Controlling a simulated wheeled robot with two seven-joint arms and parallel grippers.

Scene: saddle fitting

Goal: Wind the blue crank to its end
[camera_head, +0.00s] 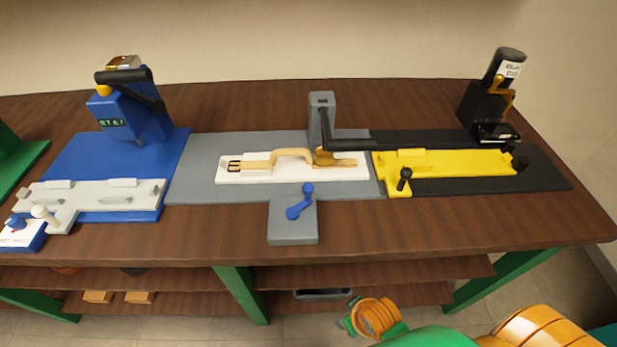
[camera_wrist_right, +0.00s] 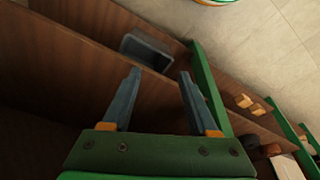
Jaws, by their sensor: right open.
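The blue crank (camera_head: 299,202) is on the grey block (camera_head: 292,230) at the front of the grey fixture, in the head view. Its arm slants from an upper right end to a lower left end. No gripper touches it. My right gripper (camera_wrist_right: 160,78) is open and empty in the right wrist view, pointing at the bench's lower shelves. In the head view, parts of my green and orange arm show at the lower right, below the bench edge and away from the crank. My left gripper is not seen.
A white plate (camera_head: 340,172) with a tan strap-like part lies on the grey fixture. A black lever (camera_head: 385,144) extends right from the grey post. A blue station (camera_head: 110,160) stands left, a yellow fixture (camera_head: 445,172) right. A grey bin (camera_wrist_right: 147,50) sits on a lower shelf.

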